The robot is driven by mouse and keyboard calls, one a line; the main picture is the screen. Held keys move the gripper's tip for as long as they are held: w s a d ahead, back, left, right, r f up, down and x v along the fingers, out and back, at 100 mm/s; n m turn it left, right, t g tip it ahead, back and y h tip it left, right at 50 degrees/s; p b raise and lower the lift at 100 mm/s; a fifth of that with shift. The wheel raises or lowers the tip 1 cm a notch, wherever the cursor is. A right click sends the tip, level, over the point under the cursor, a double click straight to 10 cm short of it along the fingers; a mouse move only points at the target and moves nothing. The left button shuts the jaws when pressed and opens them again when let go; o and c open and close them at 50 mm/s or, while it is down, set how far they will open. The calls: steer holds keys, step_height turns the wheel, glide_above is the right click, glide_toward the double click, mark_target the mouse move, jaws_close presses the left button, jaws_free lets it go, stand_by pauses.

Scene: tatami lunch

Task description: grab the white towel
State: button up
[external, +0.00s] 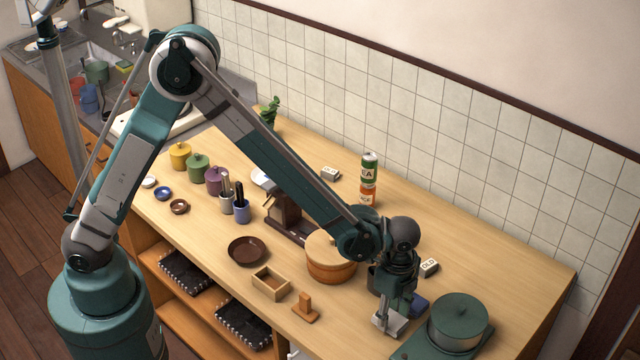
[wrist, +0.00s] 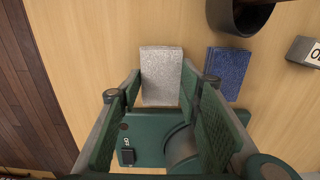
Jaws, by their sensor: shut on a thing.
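The white towel (wrist: 161,72) is a folded, pale grey-white block on the wooden counter in the wrist view. My gripper (wrist: 160,88) has its two green fingers on either side of the towel's near end and is shut on it. In the external view my gripper (external: 388,312) points down near the counter's front edge, with the white towel (external: 387,326) at its fingertips. The towel appears to be on or very near the counter; I cannot tell whether it is lifted. The gripper partly hides it there.
A folded blue towel (wrist: 228,72) lies close to the right. A dark pot (wrist: 238,14), a white block marked OLD (external: 429,267) and a wooden tub (external: 330,262) are also close.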

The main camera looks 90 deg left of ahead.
mark_target(390, 318)
step_height(390, 318, up, 9)
steer(key=shift+f, duration=0.15)
stand_by(0.4)
